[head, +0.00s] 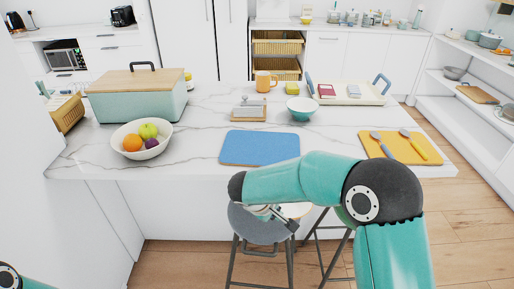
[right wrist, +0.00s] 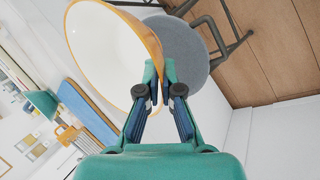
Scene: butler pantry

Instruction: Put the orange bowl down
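The orange bowl, white inside with an orange rim, fills the upper left of the right wrist view (right wrist: 105,45). My right gripper (right wrist: 158,72) is shut on the bowl's rim, one finger on each side of the wall. In the head view only a small part of the bowl (head: 297,209) shows beneath my right arm. It is in the air in front of the island counter (head: 200,160), above the stools. My right gripper (head: 283,217) is mostly hidden by the arm there. My left gripper is out of view.
On the counter are a blue mat (head: 260,148), a white fruit bowl (head: 123,142), a teal bread box (head: 140,96), a teal bowl (head: 301,108), an orange mug (head: 264,81), a white tray (head: 365,94) and a yellow board (head: 425,150). Bare marble lies around the mat. Grey stools (head: 257,224) stand below.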

